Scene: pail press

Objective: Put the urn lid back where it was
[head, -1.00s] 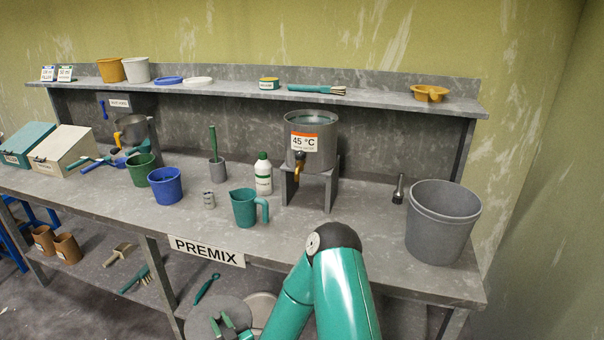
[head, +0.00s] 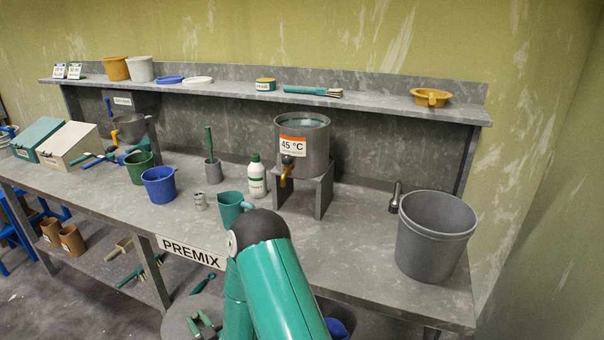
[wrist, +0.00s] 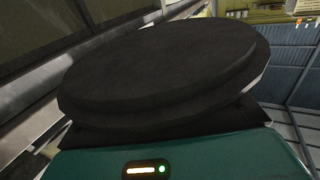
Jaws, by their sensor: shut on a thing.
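The urn (head: 303,150) is a steel pot marked 45 °C with a tap, standing on a grey stand at the bench's middle. Its top is open and liquid shows inside. My gripper (head: 204,324) is low at the bottom edge of the head view, in front of the bench. It is shut on a grey round disc, the urn lid (head: 178,322), partly cut off by the frame. In the wrist view the lid (wrist: 165,70) is a large dark stepped disc close before the camera. The grip itself is hidden there.
On the bench stand a teal jug (head: 231,207), partly behind my arm, a white bottle (head: 257,178), a blue pail (head: 161,187) and a large grey bucket (head: 433,240). A shelf (head: 370,101) runs above and behind the urn.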

